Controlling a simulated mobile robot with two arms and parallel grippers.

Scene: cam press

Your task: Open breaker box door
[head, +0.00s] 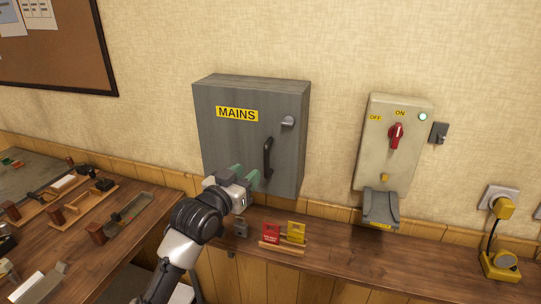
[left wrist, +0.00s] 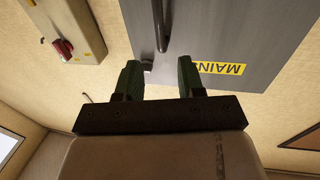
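The grey breaker box (head: 225,150) with a yellow MAINS label (head: 237,114) hangs on the wall, its door shut. A black vertical handle (head: 267,158) is on the right half of the door, with a grey latch knob (head: 288,122) above it. My left gripper (head: 245,175), with green fingers, is open in front of the door's lower part, just left of the handle. The left wrist view shows the box upside down; the handle (left wrist: 163,28) lines up with the gap between the spread fingers (left wrist: 160,78), and nothing is held. My right gripper is out of view.
A switch box (head: 375,150) with a red rotary switch is on the wall to the right. Below the breaker box, a wooden bench (head: 350,262) carries red and yellow tags (head: 296,232) in a small stand. A yellow plug (head: 503,208) is at the far right.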

